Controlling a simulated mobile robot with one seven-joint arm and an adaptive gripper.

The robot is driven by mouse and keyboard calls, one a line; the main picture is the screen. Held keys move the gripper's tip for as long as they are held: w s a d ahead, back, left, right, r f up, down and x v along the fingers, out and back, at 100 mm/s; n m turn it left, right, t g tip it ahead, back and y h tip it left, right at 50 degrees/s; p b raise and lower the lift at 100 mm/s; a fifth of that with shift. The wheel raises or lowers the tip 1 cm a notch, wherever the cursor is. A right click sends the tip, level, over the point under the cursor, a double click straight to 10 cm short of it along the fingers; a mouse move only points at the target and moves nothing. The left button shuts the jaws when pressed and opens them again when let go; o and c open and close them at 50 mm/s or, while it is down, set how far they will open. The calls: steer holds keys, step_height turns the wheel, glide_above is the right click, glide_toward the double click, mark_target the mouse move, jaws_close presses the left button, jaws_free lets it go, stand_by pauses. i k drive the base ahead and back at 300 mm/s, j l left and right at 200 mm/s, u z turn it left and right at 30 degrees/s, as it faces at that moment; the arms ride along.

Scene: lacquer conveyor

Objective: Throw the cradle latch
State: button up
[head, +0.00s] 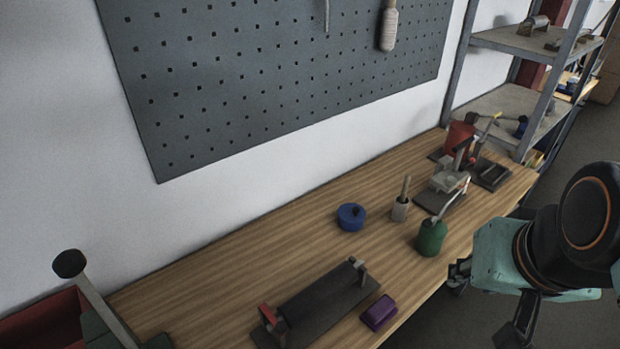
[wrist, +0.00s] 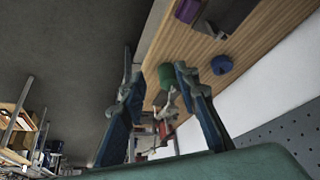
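A dark, long cradle (head: 322,308) lies on the front of the wooden bench, with a grey upright at its far end. A small red part (head: 267,314) stands at its near-left end; I cannot tell whether it is the latch. My gripper (head: 490,303) is off the bench's front edge, to the right of the cradle and well apart from it. In the wrist view my gripper (wrist: 162,90) has its two fingers spread with nothing held between them. Part of the cradle shows dark at the top of the wrist view (wrist: 208,24).
A purple block (head: 379,312) lies beside the cradle. A green bottle (head: 431,238), a blue round tin (head: 351,217) and a brush pot (head: 400,208) stand farther along the bench (head: 225,275). A clamp-like fixture (head: 448,181) is behind them. A red bin (head: 45,325) is at lower left.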

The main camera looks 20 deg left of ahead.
mark_target(280, 327)
steer(key=j+u, duration=0.1)
steer(key=u, duration=0.3)
steer(key=j+u, duration=0.1)
steer(key=u, duration=0.3)
steer(key=k+j+u, duration=0.1)
steer(key=u, duration=0.25)
steer(key=l+u, duration=0.4)
steer(key=u, duration=0.2)
steer(key=k+z, duration=0.2)
steer(key=z, duration=0.2)
steer(key=i+z, duration=0.1)
steer(key=i+l, duration=0.05)
